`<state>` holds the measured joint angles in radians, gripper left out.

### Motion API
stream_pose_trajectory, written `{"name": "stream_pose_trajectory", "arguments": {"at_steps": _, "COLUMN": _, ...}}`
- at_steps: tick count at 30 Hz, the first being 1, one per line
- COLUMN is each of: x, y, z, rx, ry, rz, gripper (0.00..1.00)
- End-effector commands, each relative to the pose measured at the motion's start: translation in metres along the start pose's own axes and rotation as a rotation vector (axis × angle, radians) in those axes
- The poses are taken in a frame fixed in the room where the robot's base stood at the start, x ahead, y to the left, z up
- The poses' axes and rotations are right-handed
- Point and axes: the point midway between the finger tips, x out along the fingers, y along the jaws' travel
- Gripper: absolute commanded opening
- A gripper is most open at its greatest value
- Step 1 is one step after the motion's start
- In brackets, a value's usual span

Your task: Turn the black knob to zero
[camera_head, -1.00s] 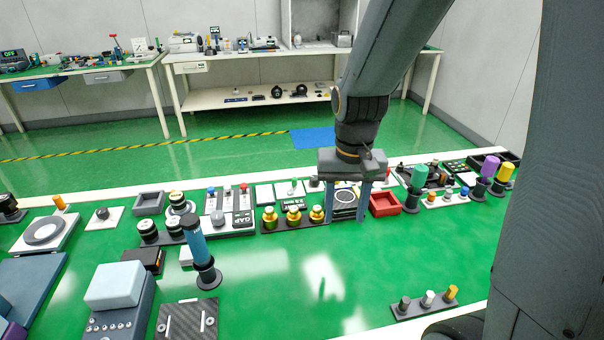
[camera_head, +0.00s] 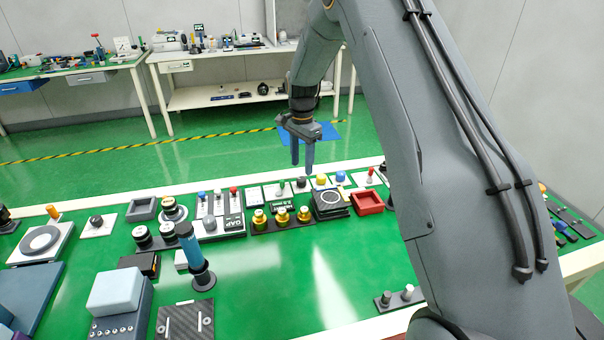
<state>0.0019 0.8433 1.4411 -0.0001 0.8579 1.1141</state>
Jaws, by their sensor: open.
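A small black knob (camera_head: 301,183) stands on a white plate in the back row of the green bench, just below my gripper in the picture. Another dark round knob (camera_head: 96,220) sits on a white plate (camera_head: 100,231) at the left. Which one the task means, I cannot tell. Scale marks are too small to read. My gripper (camera_head: 303,167) points down with its two blue-grey fingers apart and nothing between them. Its fingertips appear slightly above the back-row black knob and apart from it.
A yellow knob (camera_head: 321,179) and a blue knob (camera_head: 340,177) stand close right of the back-row knob. Gold knobs (camera_head: 282,215) stand in front. A red tray (camera_head: 367,203) lies to the right. My arm hides the bench's right part.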

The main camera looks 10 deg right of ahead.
Motion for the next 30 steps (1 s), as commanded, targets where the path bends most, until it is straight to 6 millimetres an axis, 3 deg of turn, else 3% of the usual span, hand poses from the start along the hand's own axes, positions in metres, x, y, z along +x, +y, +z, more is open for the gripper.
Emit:
{"name": "stream_pose_trajectory", "arguments": {"at_steps": 10, "x": 0.046, "y": 0.000, "z": 0.000, "rx": -0.002, "ry": 0.000, "rz": 0.000, "gripper": 0.45}}
{"name": "stream_pose_trajectory", "arguments": {"at_steps": 21, "x": 0.053, "y": 0.000, "z": 0.000, "rx": -0.002, "ry": 0.000, "rz": -0.001, "gripper": 0.45}}
{"name": "stream_pose_trajectory", "arguments": {"at_steps": 23, "x": 0.053, "y": 0.000, "z": 0.000, "rx": -0.002, "ry": 0.000, "rz": -0.001, "gripper": 0.38}}
{"name": "stream_pose_trajectory", "arguments": {"at_steps": 29, "x": 0.053, "y": 0.000, "z": 0.000, "rx": -0.002, "ry": 0.000, "rz": -0.001, "gripper": 0.04}}
{"name": "stream_pose_trajectory", "arguments": {"at_steps": 30, "x": 0.053, "y": 0.000, "z": 0.000, "rx": -0.002, "ry": 0.000, "rz": -0.001, "gripper": 0.04}}
